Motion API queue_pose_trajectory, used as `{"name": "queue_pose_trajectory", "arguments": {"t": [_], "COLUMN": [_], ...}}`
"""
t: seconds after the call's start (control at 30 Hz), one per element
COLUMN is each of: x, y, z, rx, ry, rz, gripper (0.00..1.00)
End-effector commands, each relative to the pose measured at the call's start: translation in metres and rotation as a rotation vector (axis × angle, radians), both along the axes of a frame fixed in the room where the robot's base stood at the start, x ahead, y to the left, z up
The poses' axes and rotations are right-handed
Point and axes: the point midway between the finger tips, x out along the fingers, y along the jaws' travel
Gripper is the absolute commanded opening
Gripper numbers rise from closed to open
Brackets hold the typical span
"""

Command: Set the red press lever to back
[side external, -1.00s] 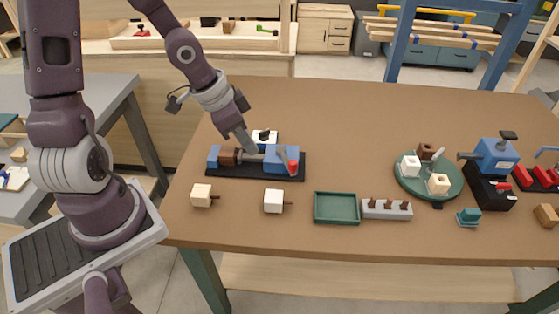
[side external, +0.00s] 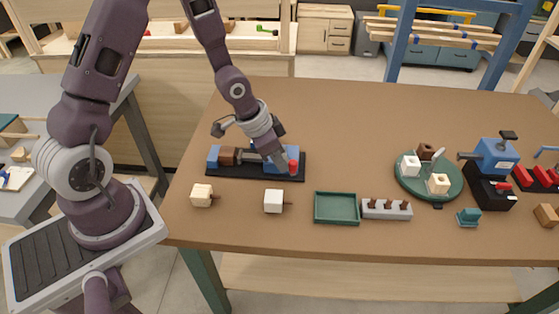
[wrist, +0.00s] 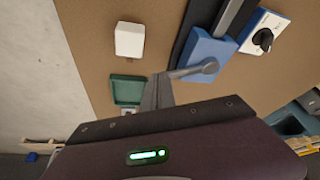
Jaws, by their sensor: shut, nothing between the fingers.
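The lever with the red knob (side external: 293,166) stands at the right end of a blue block on a long black base (side external: 240,172). In the wrist view the blue block (wrist: 207,50) shows with the lever's grey arm (wrist: 190,72) reaching left from a round pivot. Its red end is hidden there behind my fingers. My gripper (side external: 283,167) is shut and empty, its tips right beside the red knob on its left. In the wrist view the shut fingers (wrist: 158,88) overlap the lever's end; I cannot tell whether they touch it.
A white box with a black knob (wrist: 262,38) sits behind the press. A green turntable (side external: 403,187) and another blue device (side external: 495,158) stand right.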

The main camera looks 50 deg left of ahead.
Motion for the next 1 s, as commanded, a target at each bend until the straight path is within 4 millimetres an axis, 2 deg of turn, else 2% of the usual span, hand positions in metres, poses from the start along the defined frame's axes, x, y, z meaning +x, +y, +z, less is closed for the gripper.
{"name": "queue_pose_trajectory", "arguments": {"t": [0.43, 1.0], "x": [0.006, 0.050], "y": [-0.006, -0.026], "z": [0.000, 0.000], "rx": [0.001, 0.000], "ry": [-0.001, -0.002], "rz": [0.076, 0.579], "gripper": [0.00, 0.00]}}
